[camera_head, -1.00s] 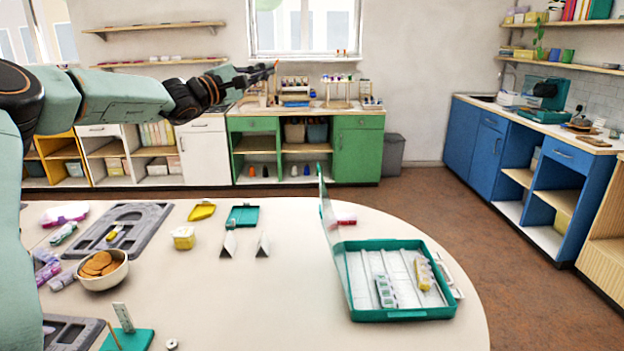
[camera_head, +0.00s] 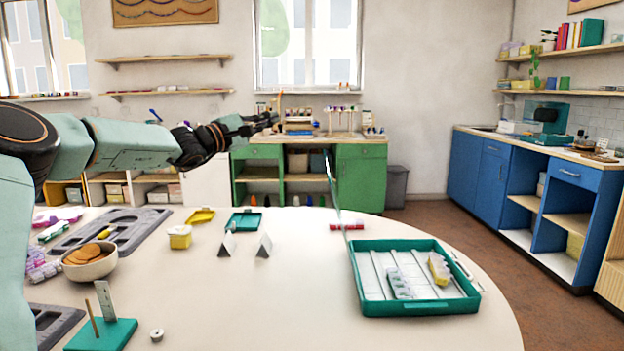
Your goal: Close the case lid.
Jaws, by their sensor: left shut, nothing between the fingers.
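The teal case (camera_head: 415,309) lies open on the right part of the round table. Inside the case are white dividers, a pale green-and-white bead container (camera_head: 399,284) and a yellow one (camera_head: 438,268). My left gripper (camera_head: 270,119) is shut and empty. It is raised in the air to the left of the lid and higher than it, apart from the case. My right gripper is not in view.
Two small white tent cards (camera_head: 264,245), a yellow box (camera_head: 179,237) and a teal tray (camera_head: 243,222) stand left of the case. A bowl of cookies (camera_head: 90,262), grey bead boards (camera_head: 115,229) and a teal stand (camera_head: 101,334) are further left. The table (camera_head: 260,300) before the case is clear.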

